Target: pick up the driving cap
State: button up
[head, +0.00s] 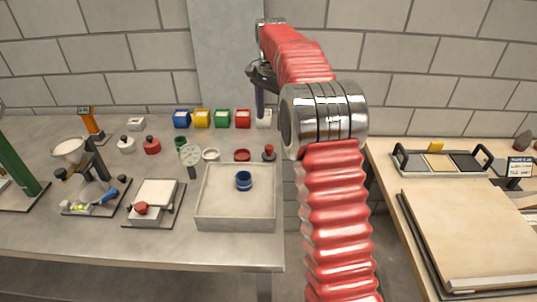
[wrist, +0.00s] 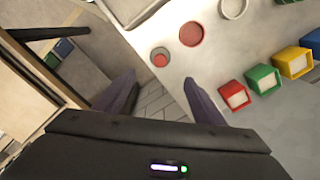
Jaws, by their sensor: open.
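My gripper (head: 260,112) is open and empty, its purple fingers hanging in front of the wall near the back right of the grey table. In the wrist view the two fingers (wrist: 164,84) stand apart with nothing between them. No label marks the driving cap, so I cannot tell for sure which piece it is. A small blue round piece (head: 243,180) stands upright in the sand tray (head: 235,224). A red-topped knob piece (head: 269,152) stands behind the tray at the right edge; it also shows in the wrist view (wrist: 160,58), apart from my fingers.
A red dish (head: 242,155) and a white ring (head: 211,155) lie behind the tray. A gap separates this table from the wooden bench (head: 470,225).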

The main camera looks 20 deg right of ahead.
aim_at(269, 147)
jog(key=shift+f, duration=4.35)
jog(key=shift+a+f, duration=0.15)
jog(key=shift+f, duration=1.15)
jog(key=shift+a+f, duration=0.1)
jog(key=shift+f, duration=1.2)
jog(key=shift+c, duration=0.3)
jog(key=c, duration=1)
jog(key=shift+r, duration=0.1)
